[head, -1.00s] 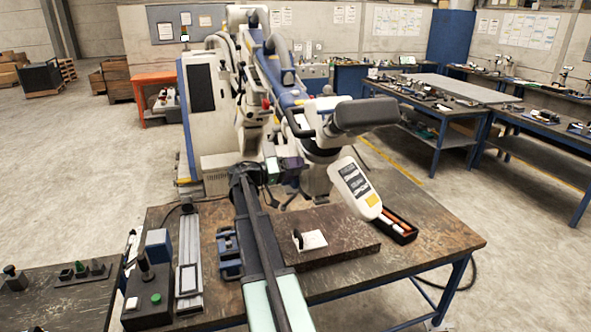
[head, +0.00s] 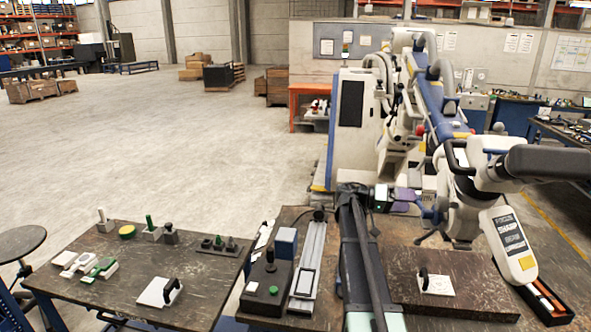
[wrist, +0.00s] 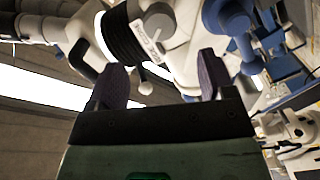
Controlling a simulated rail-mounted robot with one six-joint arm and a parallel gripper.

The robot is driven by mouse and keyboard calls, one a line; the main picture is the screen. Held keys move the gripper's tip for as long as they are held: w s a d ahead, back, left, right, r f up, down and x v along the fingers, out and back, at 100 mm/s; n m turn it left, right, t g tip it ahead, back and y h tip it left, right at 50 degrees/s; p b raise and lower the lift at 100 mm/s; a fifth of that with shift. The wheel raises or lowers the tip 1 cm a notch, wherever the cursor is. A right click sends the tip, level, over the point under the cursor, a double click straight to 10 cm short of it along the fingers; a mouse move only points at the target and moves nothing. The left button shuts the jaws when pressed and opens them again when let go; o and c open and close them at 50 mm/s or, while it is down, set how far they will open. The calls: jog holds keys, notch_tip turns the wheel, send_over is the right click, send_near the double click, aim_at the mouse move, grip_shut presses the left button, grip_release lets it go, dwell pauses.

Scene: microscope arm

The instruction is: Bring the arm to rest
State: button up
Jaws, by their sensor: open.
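My gripper (head: 416,203) is at the end of my dark arm, above the bench and pointing right towards the microscope arm. In the wrist view its two purple fingers (wrist: 162,78) are spread apart, with nothing held between them. The white and blue microscope arm (head: 430,95) stands behind the bench, and its grey-topped head (head: 545,163) hangs over the right side. In the wrist view the microscope's white body and black ribbed collar (wrist: 122,38) lie beyond the fingers. I cannot tell whether they touch.
A side table (head: 130,265) with small tools stands left.

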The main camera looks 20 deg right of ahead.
jog(key=s+a+f+n+t+y+b, duration=0.1)
jog(key=s+a+f+n+t+y, duration=0.1)
jog(key=a+f+n+t+y, duration=0.4)
jog(key=s+a+f+n+t+y+b, duration=0.1)
jog(key=s+a+f+n, duration=0.1)
jog(key=a+f, duration=0.75)
jog(key=s+a+f+n+t+y+b, duration=0.1)
jog(key=s+a+f+n+y, duration=0.1)
jog(key=a, duration=0.8)
jog(key=s+a+f+n+t+y+b, duration=0.1)
jog(key=s+a+f+n+y, duration=0.1)
jog(key=a, duration=0.9)
jog(key=s+a+f+n+t+y+b, duration=0.1)
jog(key=s+a+f+n+y, duration=0.1)
jog(key=a, duration=0.8)
jog(key=shift+a+f+t+y, duration=0.15)
jog(key=shift+f+t+y, duration=0.15)
jog(key=shift+f+y, duration=0.35)
jog(key=shift+r, duration=0.15)
